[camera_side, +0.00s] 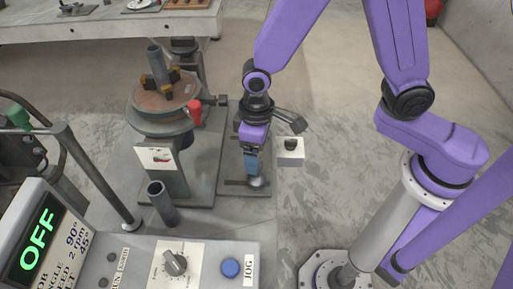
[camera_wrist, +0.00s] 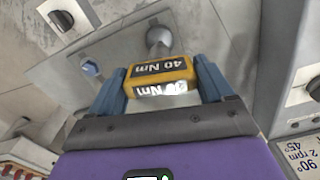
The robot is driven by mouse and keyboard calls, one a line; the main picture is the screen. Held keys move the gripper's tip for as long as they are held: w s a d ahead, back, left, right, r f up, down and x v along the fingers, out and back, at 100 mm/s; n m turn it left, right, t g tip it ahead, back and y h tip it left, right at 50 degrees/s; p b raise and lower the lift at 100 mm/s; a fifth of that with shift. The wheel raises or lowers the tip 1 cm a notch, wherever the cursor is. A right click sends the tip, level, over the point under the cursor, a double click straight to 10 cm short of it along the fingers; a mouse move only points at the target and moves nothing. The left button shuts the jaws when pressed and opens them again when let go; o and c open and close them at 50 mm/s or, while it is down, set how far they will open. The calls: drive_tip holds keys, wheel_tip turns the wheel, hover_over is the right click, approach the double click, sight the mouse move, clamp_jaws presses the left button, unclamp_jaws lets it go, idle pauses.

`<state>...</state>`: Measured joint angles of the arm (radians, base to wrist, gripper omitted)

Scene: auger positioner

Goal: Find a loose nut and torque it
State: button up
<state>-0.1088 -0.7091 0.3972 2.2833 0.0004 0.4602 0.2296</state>
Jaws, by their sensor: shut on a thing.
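My gripper (camera_side: 252,163) points down beside the positioner in the side view. In the wrist view its two blue fingers (camera_wrist: 162,78) are shut on a yellow block marked 40 Nm (camera_wrist: 160,70), which looks like a torque tool. A round grey metal end (camera_wrist: 158,38) shows just beyond the block; I cannot tell whether it belongs to the tool or the plate. In the side view a grey round part (camera_side: 257,182) sits just below the fingers, near the base plate. I cannot make out which nut is loose.
The positioner's round table (camera_side: 164,110) carries an upright pipe (camera_side: 158,65) between brass-coloured jaws. A red handle (camera_side: 194,112) sticks out from its right side. A control console (camera_side: 210,255) with an OFF display (camera_side: 38,232) stands in front. Clear floor (camera_side: 325,190) lies right of my gripper.

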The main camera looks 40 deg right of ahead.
drive_tip(key=shift+m, duration=1.2)
drive_tip(key=shift+m, duration=1.1)
drive_tip(key=shift+m, duration=1.2)
drive_tip(key=shift+m, duration=1.1)
